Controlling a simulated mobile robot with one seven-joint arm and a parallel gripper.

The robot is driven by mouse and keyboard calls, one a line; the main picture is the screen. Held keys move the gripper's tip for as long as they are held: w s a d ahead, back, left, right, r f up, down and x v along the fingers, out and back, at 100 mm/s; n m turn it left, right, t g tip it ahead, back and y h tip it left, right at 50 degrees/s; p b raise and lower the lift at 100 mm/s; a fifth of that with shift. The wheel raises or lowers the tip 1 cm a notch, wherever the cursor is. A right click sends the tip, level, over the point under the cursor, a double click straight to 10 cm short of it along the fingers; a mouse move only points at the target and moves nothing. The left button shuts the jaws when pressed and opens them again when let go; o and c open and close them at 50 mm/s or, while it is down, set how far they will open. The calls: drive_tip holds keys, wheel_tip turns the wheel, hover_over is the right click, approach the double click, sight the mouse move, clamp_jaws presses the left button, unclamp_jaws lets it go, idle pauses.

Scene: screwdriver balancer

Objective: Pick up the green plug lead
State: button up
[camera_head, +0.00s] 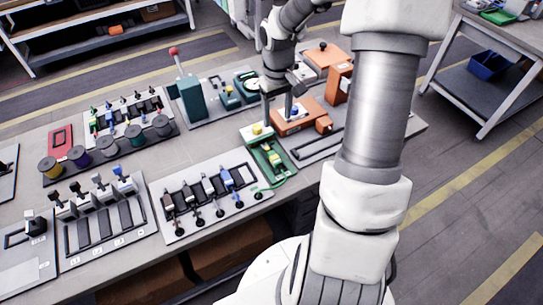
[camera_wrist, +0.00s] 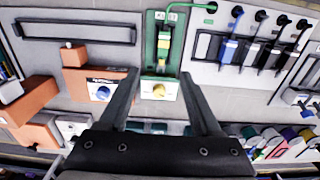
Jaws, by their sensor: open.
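The green plug lead (camera_head: 272,158) lies in a green tray-like holder near the table's front edge; a thin green cable runs from it to the white panel. In the wrist view the plug (camera_wrist: 164,45) lies ahead of the fingertips, with yellowish parts on it, and the cable loops off to the right. My gripper (camera_head: 277,119) is open and empty, above and behind the plug in the head view. In the wrist view my two fingers (camera_wrist: 158,76) spread either side of a yellow knob (camera_wrist: 159,91) on a pale green-edged block. The fingers look apart from the plug.
An orange block with a blue knob (camera_wrist: 103,92) stands close beside my left finger in the wrist view. The white panel (camera_head: 172,233) holds several coloured levers. A black-slotted grey plate (camera_wrist: 75,58) lies on the other side. A teal box with a red-topped lever (camera_head: 190,99) stands farther back.

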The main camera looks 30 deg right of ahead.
hover_over(274, 156)
drive_tip(key=f, duration=0.7)
drive_tip(key=f+b, duration=0.1)
drive_tip(key=f, duration=0.3)
drive_tip(key=shift+d, duration=0.3)
drive_tip(key=f, duration=0.4)
drive_tip(key=shift+a+f, duration=0.35)
drive_tip(key=shift+a, duration=0.05)
drive_tip(key=shift+d+f, duration=0.1)
drive_tip(key=shift+f, duration=0.3)
clamp_jaws()
